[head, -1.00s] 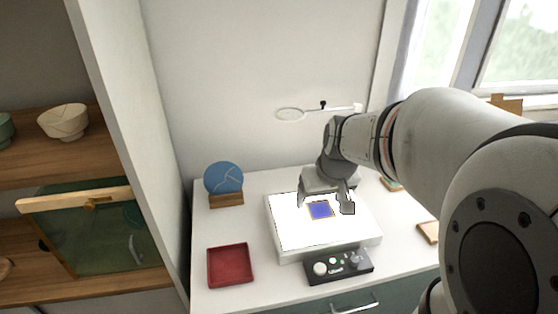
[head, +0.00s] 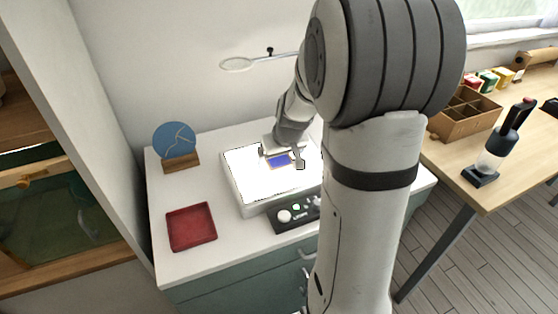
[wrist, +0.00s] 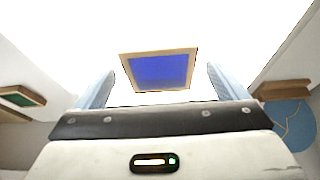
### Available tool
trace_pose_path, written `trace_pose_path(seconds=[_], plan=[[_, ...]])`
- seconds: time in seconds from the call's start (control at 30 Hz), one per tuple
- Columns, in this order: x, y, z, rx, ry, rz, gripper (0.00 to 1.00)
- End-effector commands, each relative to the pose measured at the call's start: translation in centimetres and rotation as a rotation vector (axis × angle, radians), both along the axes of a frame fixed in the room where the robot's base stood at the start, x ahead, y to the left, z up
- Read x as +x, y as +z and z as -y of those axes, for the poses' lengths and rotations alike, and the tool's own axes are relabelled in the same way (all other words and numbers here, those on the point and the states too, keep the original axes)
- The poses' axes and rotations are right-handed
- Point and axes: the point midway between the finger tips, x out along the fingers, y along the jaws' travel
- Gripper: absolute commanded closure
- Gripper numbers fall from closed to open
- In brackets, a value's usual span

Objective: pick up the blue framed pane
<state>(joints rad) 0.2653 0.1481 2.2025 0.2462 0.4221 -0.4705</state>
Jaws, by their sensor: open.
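The blue framed pane (head: 279,160) lies on the bright white light box (head: 238,187) on the cabinet top. In the wrist view the pane (wrist: 158,70) is a blue square with a thin wooden frame, ahead of and between the two fingers. My gripper (head: 282,159) is open, with one finger on each side of the pane in the head view. Its fingers also show in the wrist view (wrist: 160,85), apart from the pane's frame. I cannot tell the exact height of the fingertips above the light box.
A red tray (head: 191,228) sits at the front left. A blue round plate with gold seams (head: 175,141) stands in a wooden holder at the back left. A black control panel (head: 290,217) is before the light box. A ring magnifier (head: 238,65) hangs behind.

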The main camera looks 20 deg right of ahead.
Motion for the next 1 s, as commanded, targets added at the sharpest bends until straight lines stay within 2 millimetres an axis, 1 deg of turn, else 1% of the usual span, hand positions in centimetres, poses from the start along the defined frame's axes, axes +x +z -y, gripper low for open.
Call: trace_pose_path(seconds=[0.17,0.8,1.0], plan=[[-0.01,0.03,0.01,0.000,0.000,0.000,0.08],[-0.03,0.06,0.08,-0.001,-0.001,0.001,0.60],[-0.02,0.23,0.10,0.000,-0.002,0.001,0.62]])
